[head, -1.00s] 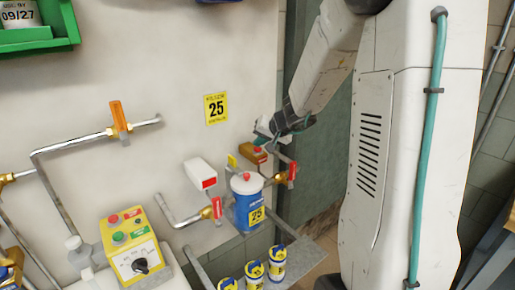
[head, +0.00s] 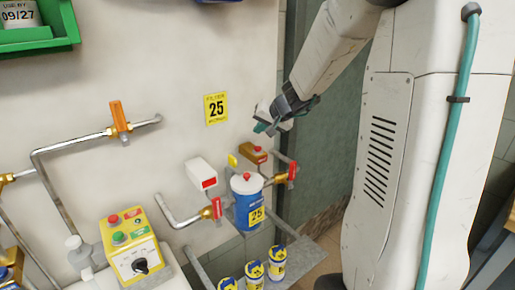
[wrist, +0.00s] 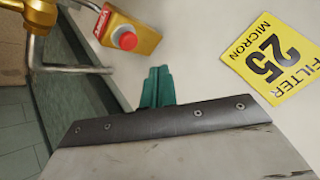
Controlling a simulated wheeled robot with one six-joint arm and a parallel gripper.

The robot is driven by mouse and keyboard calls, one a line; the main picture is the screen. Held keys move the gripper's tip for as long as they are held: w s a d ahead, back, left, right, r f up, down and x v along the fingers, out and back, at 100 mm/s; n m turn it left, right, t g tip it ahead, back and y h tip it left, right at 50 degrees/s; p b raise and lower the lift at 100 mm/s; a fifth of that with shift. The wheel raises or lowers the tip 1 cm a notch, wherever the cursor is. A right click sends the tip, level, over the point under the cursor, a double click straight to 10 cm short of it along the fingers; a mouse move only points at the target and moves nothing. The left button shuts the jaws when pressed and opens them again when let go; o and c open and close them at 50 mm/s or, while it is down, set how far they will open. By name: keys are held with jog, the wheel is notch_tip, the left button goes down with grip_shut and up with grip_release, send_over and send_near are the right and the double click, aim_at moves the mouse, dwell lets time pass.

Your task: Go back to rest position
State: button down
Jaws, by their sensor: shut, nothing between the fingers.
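My gripper (head: 268,128) is in front of the wall, to the right of the yellow "25" filter sign and above the orange box with a red button. In the wrist view its teal fingers (wrist: 157,87) are together, with nothing between them. The fingers are apart from the wall fittings below.
Below my gripper are the orange box (head: 253,153), a blue filter canister (head: 246,213) with a white lid, and red valve handles (head: 292,172). The filter sign (head: 216,108) is on the wall. A yellow control box (head: 132,260) stands at lower left. A green bin (head: 62,22) is upper left.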

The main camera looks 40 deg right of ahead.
jog(key=shift+r, duration=0.8)
jog(key=s+a+f+n+g+y, duration=0.1)
jog(key=s+a+n+g+y, duration=0.15)
jog(key=s+a+g, duration=0.75)
jog(key=s+a+r+n+t+h, duration=0.1)
jog(key=s+a, duration=0.3)
jog(key=s, duration=0.8)
jog(key=s+a+r+n+t+h, duration=0.1)
jog(key=s+a+n, duration=0.3)
jog(key=s, duration=0.7)
jog(key=shift+s+a+r+h, duration=0.4)
jog(key=shift+a+r+h, duration=0.2)
jog(key=shift+h, duration=0.25)
